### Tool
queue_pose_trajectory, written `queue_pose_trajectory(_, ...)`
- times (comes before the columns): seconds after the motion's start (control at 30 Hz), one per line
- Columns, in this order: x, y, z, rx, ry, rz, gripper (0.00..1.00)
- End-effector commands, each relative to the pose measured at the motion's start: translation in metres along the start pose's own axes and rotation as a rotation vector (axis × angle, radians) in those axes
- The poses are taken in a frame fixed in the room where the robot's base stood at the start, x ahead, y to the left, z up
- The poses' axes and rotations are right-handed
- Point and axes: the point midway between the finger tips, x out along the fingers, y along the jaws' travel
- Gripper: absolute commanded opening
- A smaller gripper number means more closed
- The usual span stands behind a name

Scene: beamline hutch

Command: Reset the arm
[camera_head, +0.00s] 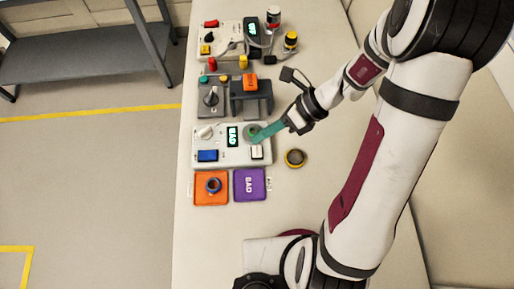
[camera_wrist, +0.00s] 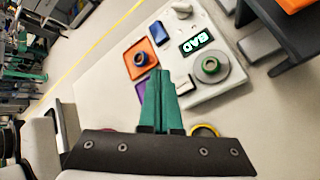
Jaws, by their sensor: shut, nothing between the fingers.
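My gripper (camera_head: 255,139) has green fingers pressed together with nothing between them. In the head view its tips are over the right part of a white tester panel (camera_head: 222,157). In the wrist view the closed fingers (camera_wrist: 158,74) point up the middle. The panel has a lit display (camera_head: 233,137) that reads BAD in the wrist view (camera_wrist: 196,42). A green ring (camera_wrist: 211,65) sits on the panel's round grey seat, partly hidden by the fingers in the head view.
An orange tray (camera_head: 200,199) holds a blue ring (camera_head: 213,185). Beside it is a purple tray (camera_head: 250,194) marked BAD. A yellow and dark ring (camera_head: 295,158) lies on the table right of the panel. Other devices (camera_head: 230,42) stand farther back.

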Motion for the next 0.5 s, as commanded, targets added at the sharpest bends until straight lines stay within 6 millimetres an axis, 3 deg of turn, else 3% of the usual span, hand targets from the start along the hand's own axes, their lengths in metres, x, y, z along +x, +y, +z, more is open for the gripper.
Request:
queue_pose_trajectory(0.37, -0.003, 0.006, 0.002, -0.050, 0.015, -0.002, 0.00)
queue_pose_trajectory(0.47, -0.021, 0.043, 0.006, -0.347, 0.106, -0.012, 0.00)
queue_pose_trajectory(0.5, -0.030, 0.065, 0.005, -0.530, 0.168, -0.012, 0.00)
